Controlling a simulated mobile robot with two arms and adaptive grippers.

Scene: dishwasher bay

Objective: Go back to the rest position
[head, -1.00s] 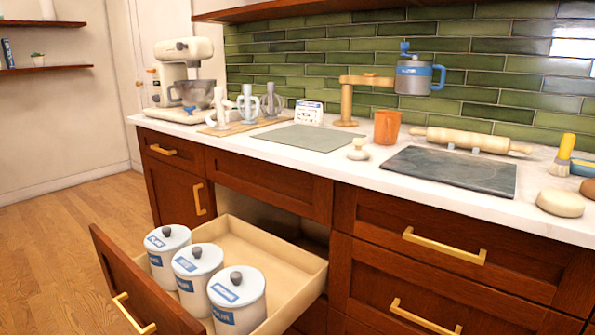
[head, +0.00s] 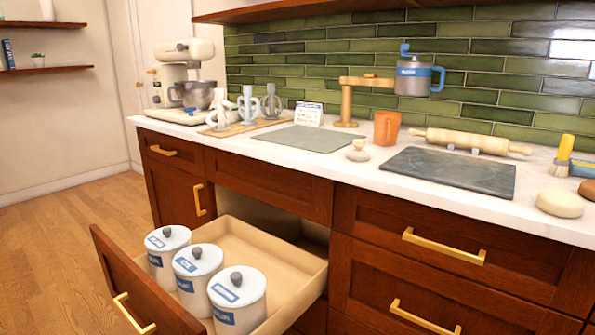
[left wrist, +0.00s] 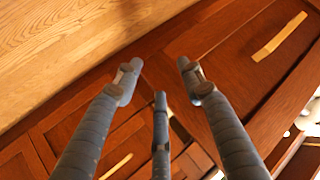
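My left gripper (left wrist: 160,88) shows in the left wrist view with its fingers spread apart and nothing between them. It hangs in front of wooden cabinet fronts (left wrist: 215,40), clear of them as far as I can tell. Neither gripper shows in the head view, and my right gripper is in no frame. An open drawer (head: 290,262) stands out from the cabinets in the head view. Three white lidded canisters, the far one (head: 163,262), the middle one (head: 197,284) and the near one (head: 237,312), stand upright along its front.
The white counter (head: 350,170) carries a stand mixer (head: 185,62), a grey mat (head: 308,138), an orange mug (head: 386,128), a rolling pin (head: 465,140) and a dark slab (head: 450,172). The open drawer sticks out over the wooden floor (head: 60,250), which is clear at left.

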